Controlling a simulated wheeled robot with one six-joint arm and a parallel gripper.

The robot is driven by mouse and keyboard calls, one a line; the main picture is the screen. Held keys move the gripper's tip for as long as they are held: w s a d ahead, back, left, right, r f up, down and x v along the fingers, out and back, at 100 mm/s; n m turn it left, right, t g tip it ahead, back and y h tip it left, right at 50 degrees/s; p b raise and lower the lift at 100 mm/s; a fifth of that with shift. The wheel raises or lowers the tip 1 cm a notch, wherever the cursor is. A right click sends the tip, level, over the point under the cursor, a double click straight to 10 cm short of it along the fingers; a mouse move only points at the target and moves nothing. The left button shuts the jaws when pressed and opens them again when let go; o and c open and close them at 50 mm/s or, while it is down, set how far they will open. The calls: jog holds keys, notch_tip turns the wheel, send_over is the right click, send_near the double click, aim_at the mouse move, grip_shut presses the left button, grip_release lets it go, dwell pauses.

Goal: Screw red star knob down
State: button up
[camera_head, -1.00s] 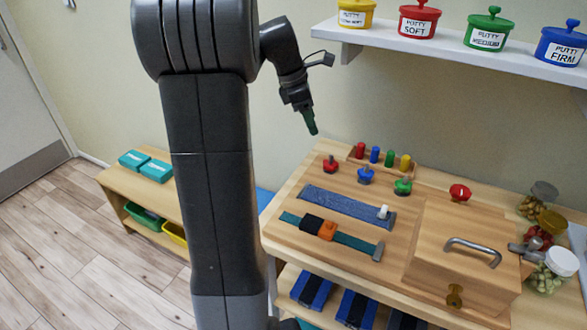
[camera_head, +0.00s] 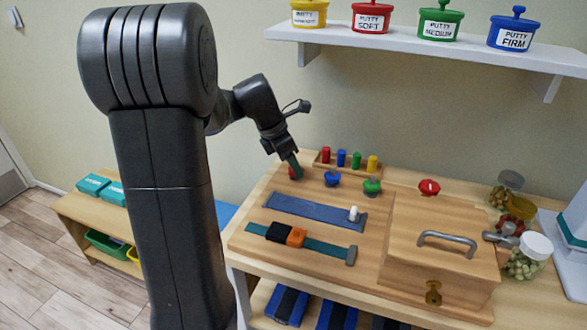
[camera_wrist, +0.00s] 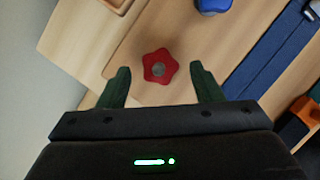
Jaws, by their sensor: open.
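The red star knob (camera_wrist: 159,68) sits on the wooden board, seen from above in the wrist view with a grey centre. It lies between and slightly ahead of the two green fingertips of my gripper (camera_wrist: 160,80), with a gap on both sides. My gripper is open and holds nothing. In the head view my gripper (camera_head: 293,163) points down at the board's back left corner and covers most of the red star knob (camera_head: 291,173). How high the fingertips are above the knob is hard to tell.
The blue knob (camera_head: 332,178) and green knob (camera_head: 372,187) stand to the right. Behind them is a peg rack with coloured pegs (camera_head: 341,158). A blue zip strip (camera_head: 310,211) and a buckle strap (camera_head: 330,245) lie in front. A wooden box (camera_head: 440,235) stands right, under a shelf (camera_head: 430,47).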

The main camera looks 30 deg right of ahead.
jog(key=shift+x, duration=0.85)
jog(key=shift+c, duration=0.5)
jog(key=c, duration=0.9)
